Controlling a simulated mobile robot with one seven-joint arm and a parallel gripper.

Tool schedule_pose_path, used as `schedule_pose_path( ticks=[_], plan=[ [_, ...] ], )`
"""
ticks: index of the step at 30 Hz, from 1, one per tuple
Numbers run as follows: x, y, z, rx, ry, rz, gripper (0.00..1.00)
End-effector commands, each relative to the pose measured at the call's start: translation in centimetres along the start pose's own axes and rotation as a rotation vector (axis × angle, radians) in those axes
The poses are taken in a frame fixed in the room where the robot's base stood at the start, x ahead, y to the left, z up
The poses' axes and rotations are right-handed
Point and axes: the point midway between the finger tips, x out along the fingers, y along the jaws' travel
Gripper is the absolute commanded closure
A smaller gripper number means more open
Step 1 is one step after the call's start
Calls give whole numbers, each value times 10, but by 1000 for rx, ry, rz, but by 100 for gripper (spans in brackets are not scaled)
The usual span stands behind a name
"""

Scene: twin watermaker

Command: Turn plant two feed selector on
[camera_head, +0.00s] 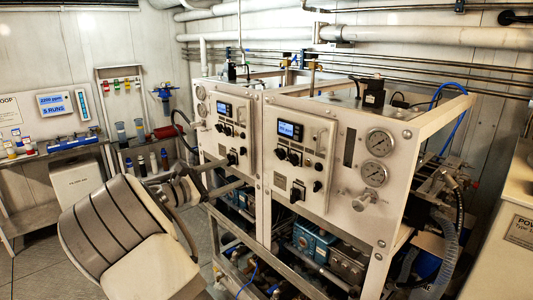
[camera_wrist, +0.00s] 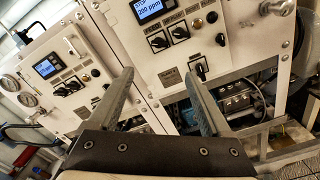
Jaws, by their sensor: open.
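Two white machine panels stand side by side: a left panel (camera_head: 226,145) and a nearer right panel (camera_head: 280,175). The right panel has a lit display (camera_head: 290,130), two black rotary knobs side by side (camera_head: 287,155) and, lower, a black rotary switch on a light plate (camera_head: 297,192). In the wrist view that lower switch (camera_wrist: 201,71) shows close to my right fingertip.
Pressure gauges (camera_head: 378,143) and a valve knob (camera_head: 364,200) sit right of the right panel. Metal frame posts and pumps (camera_head: 313,240) lie below. A shelf with bottles (camera_head: 48,143) stands at the left wall. A white cabinet (camera_head: 507,210) is at the right edge.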

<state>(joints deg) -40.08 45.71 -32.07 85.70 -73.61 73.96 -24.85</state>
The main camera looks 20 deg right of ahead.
Motion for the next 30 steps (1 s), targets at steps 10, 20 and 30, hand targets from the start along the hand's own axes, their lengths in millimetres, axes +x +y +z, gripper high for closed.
schedule_pose_path(
  ticks=[10, 20, 30],
  plan=[
    [45, 1, 1, -4, -6, 1, 18],
    [118, 1, 2, -3, -5, 0, 18],
    [167, 2, 1, -2, -3, 3, 18]
  ],
)
